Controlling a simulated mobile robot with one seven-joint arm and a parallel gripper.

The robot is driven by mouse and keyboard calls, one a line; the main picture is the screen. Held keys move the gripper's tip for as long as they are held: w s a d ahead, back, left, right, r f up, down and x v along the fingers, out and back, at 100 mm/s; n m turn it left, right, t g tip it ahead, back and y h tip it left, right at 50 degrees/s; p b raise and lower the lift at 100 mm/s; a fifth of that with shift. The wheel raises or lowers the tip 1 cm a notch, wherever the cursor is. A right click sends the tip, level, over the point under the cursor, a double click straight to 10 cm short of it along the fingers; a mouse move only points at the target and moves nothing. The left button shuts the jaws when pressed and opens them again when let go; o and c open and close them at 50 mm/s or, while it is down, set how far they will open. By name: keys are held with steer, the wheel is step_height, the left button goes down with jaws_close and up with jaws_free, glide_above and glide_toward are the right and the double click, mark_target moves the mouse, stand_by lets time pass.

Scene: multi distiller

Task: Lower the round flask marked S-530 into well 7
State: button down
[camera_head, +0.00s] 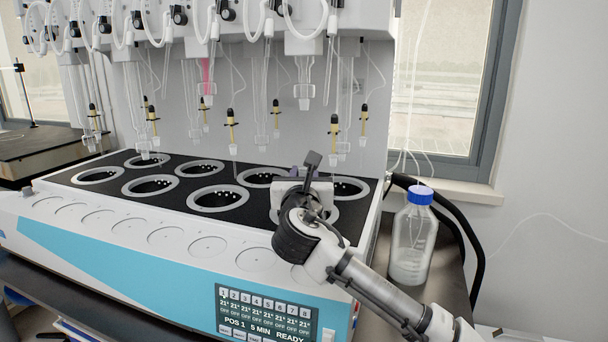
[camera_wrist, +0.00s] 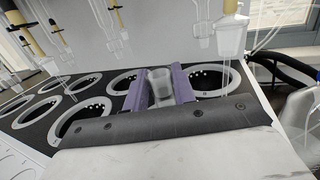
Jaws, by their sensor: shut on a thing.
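My gripper (camera_head: 303,178) is over the right end of the black-topped heating bath (camera_head: 165,213). In the wrist view its two purple fingers (camera_wrist: 161,94) are shut on the clear glass neck of a flask (camera_wrist: 160,80). The flask's body is hidden below the gripper, and no S-530 marking shows. In the head view my gripper covers much of the front right well (camera_head: 333,212). Another well (camera_head: 347,187) is just behind it on the right. I cannot read the well numbers, so I cannot tell which is well 7, nor how deep the flask sits.
Glass tubes and yellow-bodied droppers (camera_head: 334,127) hang above the wells, close behind my gripper. A blue-capped bottle (camera_head: 412,235) stands right of the bath, with a black hose (camera_head: 473,225) behind it. Other wells (camera_head: 219,198) to the left look empty.

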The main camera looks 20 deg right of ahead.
steer(key=shift+f, duration=0.15)
stand_by(0.4)
steer(key=c, duration=1.1)
jaws_free()
steer(key=shift+s, duration=0.1)
steer(key=b+v, duration=0.2)
steer(key=v, duration=1.1)
steer(key=shift+s+a, duration=0.1)
steer(key=shift+s, duration=0.25)
